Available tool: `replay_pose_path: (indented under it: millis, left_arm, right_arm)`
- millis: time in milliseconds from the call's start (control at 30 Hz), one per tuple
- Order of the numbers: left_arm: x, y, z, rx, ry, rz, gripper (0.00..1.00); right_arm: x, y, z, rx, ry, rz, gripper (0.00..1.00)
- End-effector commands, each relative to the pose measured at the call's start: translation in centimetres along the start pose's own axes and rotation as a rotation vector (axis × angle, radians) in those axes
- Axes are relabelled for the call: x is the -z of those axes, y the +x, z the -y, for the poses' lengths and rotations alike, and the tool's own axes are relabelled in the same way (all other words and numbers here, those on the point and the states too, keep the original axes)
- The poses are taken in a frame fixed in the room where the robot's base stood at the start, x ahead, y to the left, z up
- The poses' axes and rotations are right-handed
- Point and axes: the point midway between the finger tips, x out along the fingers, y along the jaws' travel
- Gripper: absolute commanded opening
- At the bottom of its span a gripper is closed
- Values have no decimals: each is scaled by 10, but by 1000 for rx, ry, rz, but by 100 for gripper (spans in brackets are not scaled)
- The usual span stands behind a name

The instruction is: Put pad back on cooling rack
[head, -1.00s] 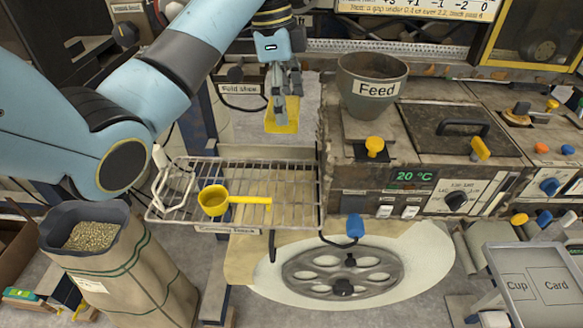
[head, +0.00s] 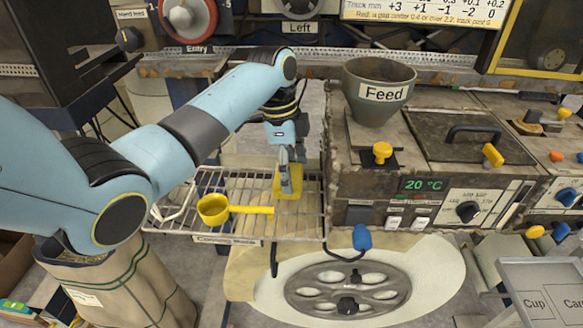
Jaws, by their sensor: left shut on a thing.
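My left gripper (head: 291,178) is shut on a yellow pad (head: 287,187). It holds the pad upright at the back right part of the wire cooling rack (head: 240,187). The pad's lower edge is at the level of the rack wires; I cannot tell whether it touches them. The gripper's fingers cover part of the pad. My right gripper does not show.
A yellow scoop (head: 214,209) lies on the rack, its handle pointing right, just in front of the pad. The machine with the feed hopper (head: 378,92) stands close on the right of the rack. A round plate with holes (head: 345,285) is below.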

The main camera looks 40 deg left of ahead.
Motion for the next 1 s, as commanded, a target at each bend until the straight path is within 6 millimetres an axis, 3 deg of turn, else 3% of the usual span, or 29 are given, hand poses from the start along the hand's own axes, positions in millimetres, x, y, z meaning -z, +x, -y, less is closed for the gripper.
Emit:
replay_pose_path:
  millis: [167, 200, 300, 667, 767, 1000]
  left_arm:
    - [0, 2, 0, 0, 0, 0, 30]
    - [0, 2, 0, 0, 0, 0, 85]
    - [0, 1, 0, 0, 0, 0, 98]
    - [0, -3, 1, 2, 0, 0, 100]
    - [0, -15, 1, 4, 0, 0, 100]
    - [0, -68, 2, 6, 1, 0, 100]
  right_arm:
    - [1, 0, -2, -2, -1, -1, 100]
    - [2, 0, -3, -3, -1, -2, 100]
    - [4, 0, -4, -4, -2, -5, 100]
    - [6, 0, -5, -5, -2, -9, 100]
    - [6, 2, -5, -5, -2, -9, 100]
    - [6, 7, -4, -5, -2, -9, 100]
